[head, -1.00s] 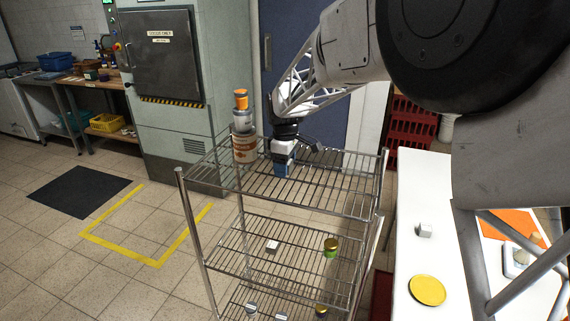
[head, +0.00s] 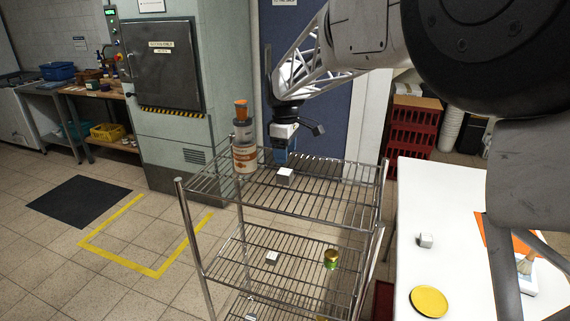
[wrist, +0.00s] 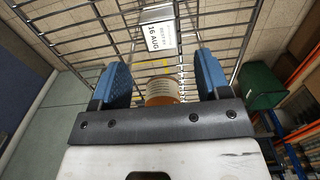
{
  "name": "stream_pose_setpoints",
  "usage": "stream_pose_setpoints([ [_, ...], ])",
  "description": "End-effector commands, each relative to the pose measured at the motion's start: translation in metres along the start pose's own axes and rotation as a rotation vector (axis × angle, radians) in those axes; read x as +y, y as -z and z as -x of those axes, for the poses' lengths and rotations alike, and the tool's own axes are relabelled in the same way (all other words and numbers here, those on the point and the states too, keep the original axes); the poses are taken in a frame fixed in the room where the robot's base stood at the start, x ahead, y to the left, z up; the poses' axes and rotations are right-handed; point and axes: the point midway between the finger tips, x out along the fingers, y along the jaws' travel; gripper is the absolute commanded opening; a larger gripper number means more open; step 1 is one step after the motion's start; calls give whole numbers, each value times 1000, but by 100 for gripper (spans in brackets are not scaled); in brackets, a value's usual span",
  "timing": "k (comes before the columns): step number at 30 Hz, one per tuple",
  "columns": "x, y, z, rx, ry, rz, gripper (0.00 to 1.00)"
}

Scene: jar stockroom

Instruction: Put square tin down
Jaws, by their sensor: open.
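A small pale square tin (head: 285,175) stands on the top wire shelf, below and slightly in front of my gripper (head: 283,158) in the head view. My gripper's blue fingers point down and are apart from the tin. In the wrist view my gripper (wrist: 163,88) is open, with a finger on each side.
A stack of containers (head: 244,158) with an orange top stands left of my gripper on the wire rack (head: 330,195). The shelf's right side is clear. A small tin (head: 272,257) and a green jar (head: 331,262) stand on the shelf below. A white table (head: 450,200) is at right.

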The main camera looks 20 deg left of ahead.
Motion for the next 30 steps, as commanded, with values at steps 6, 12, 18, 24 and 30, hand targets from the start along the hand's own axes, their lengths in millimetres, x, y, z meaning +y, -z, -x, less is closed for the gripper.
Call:
stream_pose_setpoints([
  [6,0,0,29,1,-1,0,70],
  [12,0,0,41,0,0,0,70],
  [18,0,0,43,0,0,0,70],
  [24,0,0,43,0,0,0,70],
  [30,0,0,43,0,0,0,70],
])
